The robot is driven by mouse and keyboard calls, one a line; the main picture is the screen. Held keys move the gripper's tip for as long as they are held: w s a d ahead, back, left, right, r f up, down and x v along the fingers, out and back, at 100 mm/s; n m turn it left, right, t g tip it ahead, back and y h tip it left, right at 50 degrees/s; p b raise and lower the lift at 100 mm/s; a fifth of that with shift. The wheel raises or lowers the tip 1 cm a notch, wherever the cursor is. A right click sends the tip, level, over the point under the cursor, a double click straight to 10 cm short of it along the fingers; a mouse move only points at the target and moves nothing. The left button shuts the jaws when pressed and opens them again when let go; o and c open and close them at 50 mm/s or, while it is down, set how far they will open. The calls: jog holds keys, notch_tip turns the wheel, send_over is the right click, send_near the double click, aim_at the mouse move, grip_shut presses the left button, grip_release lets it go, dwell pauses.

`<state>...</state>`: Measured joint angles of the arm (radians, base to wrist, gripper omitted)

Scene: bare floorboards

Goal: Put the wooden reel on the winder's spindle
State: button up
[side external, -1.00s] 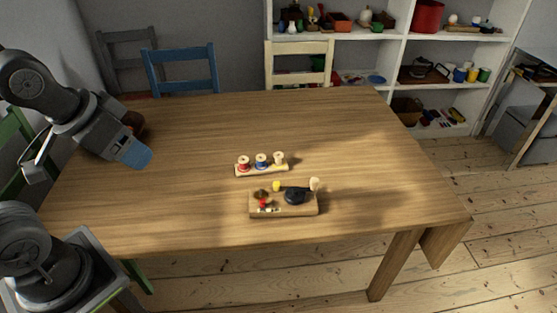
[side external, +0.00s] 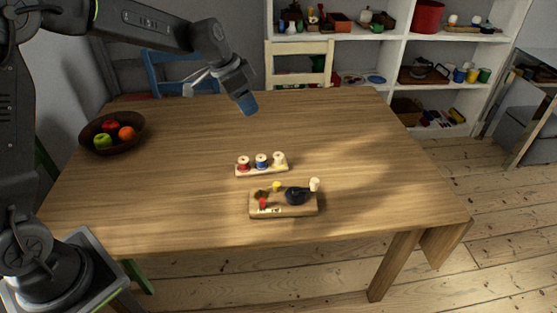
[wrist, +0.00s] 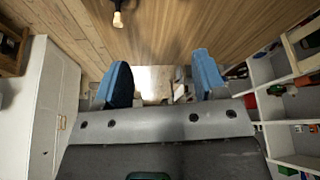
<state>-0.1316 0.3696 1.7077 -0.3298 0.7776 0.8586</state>
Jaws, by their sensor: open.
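A small rack (side external: 262,171) on the table holds a red reel (side external: 243,163), a blue reel (side external: 262,161) and a plain pale wooden reel (side external: 279,159) at its right end. The winder (side external: 284,211) stands in front of it, a wooden block with a dark round part (side external: 297,196) and a pale knob (side external: 314,184). I cannot make out its spindle clearly. My gripper (side external: 247,104) is in the air above the table, behind and above the rack. In the wrist view my blue fingers (wrist: 163,82) are apart with nothing held. A pale knob shows at that view's top edge.
A dark bowl of fruit (side external: 112,143) stands at the table's left. A blue chair (side external: 165,72) and a cream chair (side external: 300,62) stand behind the table (side external: 390,170). White shelves (side external: 400,50) are at the back. The table's right side is clear.

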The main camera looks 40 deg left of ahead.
jog(key=m, duration=0.2)
send_near(279, 156)
jog(key=f, duration=0.1)
jog(key=w+f, duration=0.1)
jog(key=f, duration=0.1)
jog(key=shift+d+f+h, duration=0.25)
jog(key=shift+f+h, duration=0.05)
jog(key=shift+x, duration=2.9)
jog(key=shift+s+d, duration=0.1)
jog(key=shift+d, duration=0.05)
jog(key=shift+c, duration=0.2)
jog(key=c, duration=1)
jog(key=shift+o, duration=0.2)
jog(key=shift+r, duration=0.1)
